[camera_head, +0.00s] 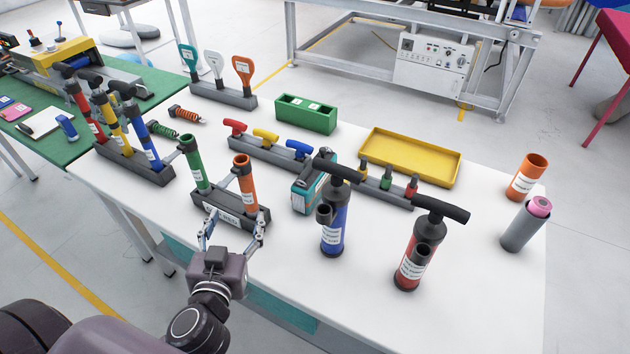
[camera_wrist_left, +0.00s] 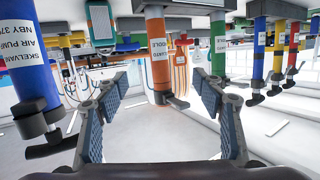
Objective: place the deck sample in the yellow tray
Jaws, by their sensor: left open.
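The yellow tray (camera_head: 440,163) lies at the back right of the white table and looks empty. A teal and grey block with a label (camera_head: 301,196) stands among the racks and the blue pump; it may be the deck sample, but I cannot read its label. It also shows in the left wrist view (camera_wrist_left: 101,24), which appears upside down. My left gripper (camera_head: 233,230) is open and empty at the table's front edge, before the rack with the green and orange tubes. In the left wrist view its fingers (camera_wrist_left: 160,92) have the orange tube (camera_wrist_left: 158,50) beyond their gap.
A blue pump (camera_head: 335,225) and a red pump (camera_head: 412,260) stand upright to the gripper's right. The green tube (camera_head: 194,163) and orange tube stand in a dark rack (camera_head: 230,209). A green bin (camera_head: 306,115) is behind.

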